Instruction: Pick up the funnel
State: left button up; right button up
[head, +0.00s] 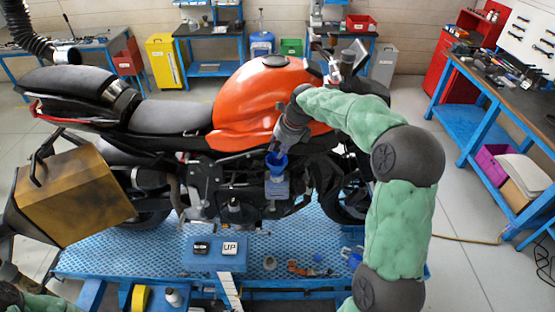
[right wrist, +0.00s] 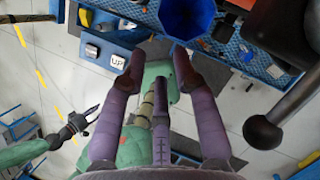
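The blue funnel (head: 277,162) sits beside the motorcycle's frame, above a grey-blue container (head: 277,188). My right gripper (head: 279,148) is close above it, pointing down. In the right wrist view the funnel (right wrist: 187,18) shows its wide mouth just beyond the fingertips. There the purple fingers of my right gripper (right wrist: 160,62) are spread, with nothing between them. The funnel's lower part is hidden in that view. My left arm enters at the lower left; its dark gripper (right wrist: 82,121) shows small in the right wrist view, and its finger opening is unclear.
The orange motorcycle (head: 260,95) stands on a blue platform (head: 130,262). A tan box (head: 75,195) is at the left. A block marked UP (head: 230,248) lies in front of the motorcycle. A dark rod with a rounded end (right wrist: 262,132) lies right of the fingers.

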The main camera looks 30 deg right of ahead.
jog(key=p, duration=0.3)
send_over(271, 162)
jog(key=s+a, duration=0.3)
jog(key=s, duration=0.1)
jog(key=f, duration=0.9)
jog(key=shift+d, duration=0.25)
jog(key=shift+s, duration=0.1)
jog(key=shift+c, duration=1.2)
grip_shut()
